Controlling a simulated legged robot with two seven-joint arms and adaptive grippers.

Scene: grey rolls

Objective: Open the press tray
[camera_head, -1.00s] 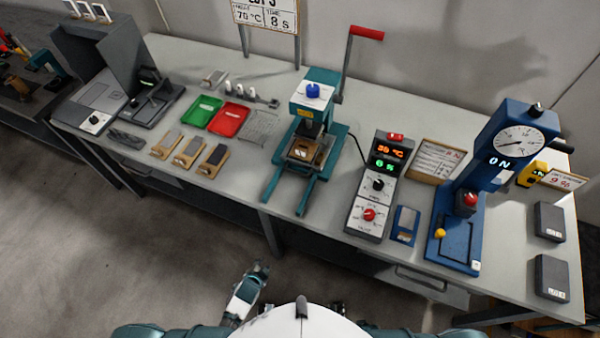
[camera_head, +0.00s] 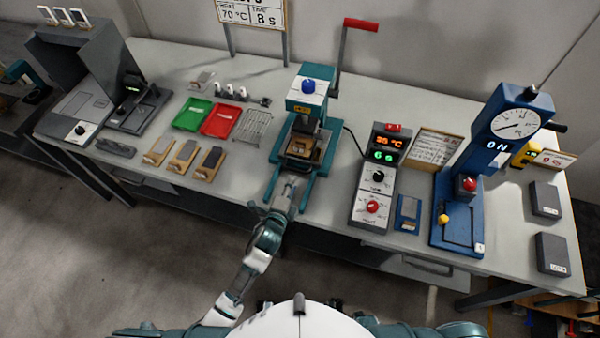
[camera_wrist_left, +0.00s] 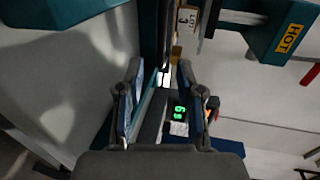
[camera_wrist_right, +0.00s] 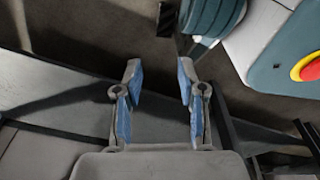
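The teal press (camera_head: 308,95) stands near the middle of the bench, with a blue knob on top and a red-handled lever. Its tray (camera_head: 302,147) lies under the press head, holding a brownish piece. Two teal rails run from the press towards the bench's front edge. My left gripper (camera_head: 284,188) is over the front of these rails, before the tray. In the left wrist view my left gripper (camera_wrist_left: 160,75) has its fingers apart; whether they touch anything is unclear. My right gripper (camera_wrist_right: 160,70) is open and empty, low in front of the bench.
The control box (camera_head: 377,180) stands right of the press, then the blue gauge press (camera_head: 490,150). Left are green (camera_head: 193,113) and red (camera_head: 221,120) trays, and wooden-based pieces (camera_head: 183,157). The left wrist view shows the press's HOT label (camera_wrist_left: 290,38).

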